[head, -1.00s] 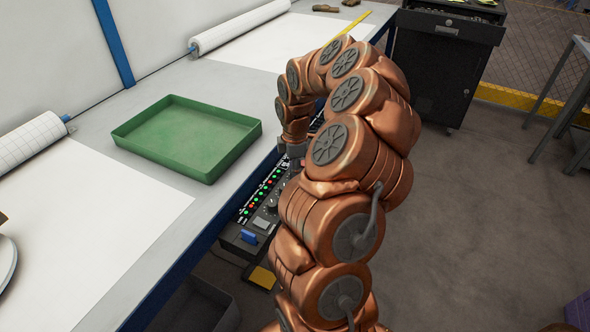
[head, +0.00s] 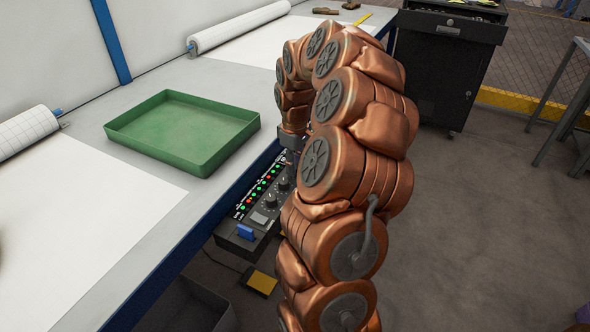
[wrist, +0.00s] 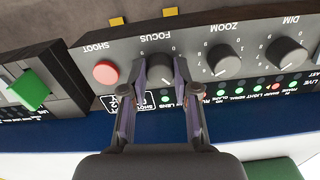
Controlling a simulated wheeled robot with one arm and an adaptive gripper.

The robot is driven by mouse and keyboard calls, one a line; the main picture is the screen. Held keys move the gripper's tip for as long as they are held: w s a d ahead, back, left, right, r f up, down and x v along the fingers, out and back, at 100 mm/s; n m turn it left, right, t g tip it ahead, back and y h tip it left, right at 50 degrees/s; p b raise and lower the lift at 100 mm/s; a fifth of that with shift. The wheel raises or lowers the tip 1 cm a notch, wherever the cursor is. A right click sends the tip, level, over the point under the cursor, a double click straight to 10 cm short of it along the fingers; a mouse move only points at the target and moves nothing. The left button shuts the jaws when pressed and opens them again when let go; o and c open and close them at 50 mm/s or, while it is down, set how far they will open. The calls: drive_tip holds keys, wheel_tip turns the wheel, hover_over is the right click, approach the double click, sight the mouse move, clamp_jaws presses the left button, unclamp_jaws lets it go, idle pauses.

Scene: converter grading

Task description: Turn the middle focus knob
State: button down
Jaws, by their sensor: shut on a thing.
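The focus knob (wrist: 160,69), dark grey with a light pointer mark, sits on the control panel (wrist: 190,40) under the FOCUS label in the wrist view. My gripper (wrist: 161,76) has one finger on each side of it and is shut on it. The fingers hide part of the knob and its scale. The panel appears upside down in the wrist view. In the head view my arm hides the focus knob and most of the gripper (head: 290,150), and the panel (head: 254,216) shows to the left of the arm.
The zoom knob (wrist: 222,59) and dim knob (wrist: 286,54) stand to the right of my gripper; a red SHOOT button (wrist: 105,72) is close on the left, a green lever (wrist: 30,90) farther left. A green tray (head: 180,165) rests on the table beyond the panel.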

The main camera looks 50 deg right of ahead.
drive_tip(key=m+b, duration=0.2)
drive_tip(key=m, duration=0.2)
drive_tip(key=shift+m+b, duration=0.65)
drive_tip(key=shift+m, duration=0.75)
drive_tip(key=shift+r, duration=0.1)
drive_tip(key=c, duration=0.9)
unclamp_jaws()
drive_tip(key=shift+o, duration=0.2)
wheel_tip(320, 180, up, 12)
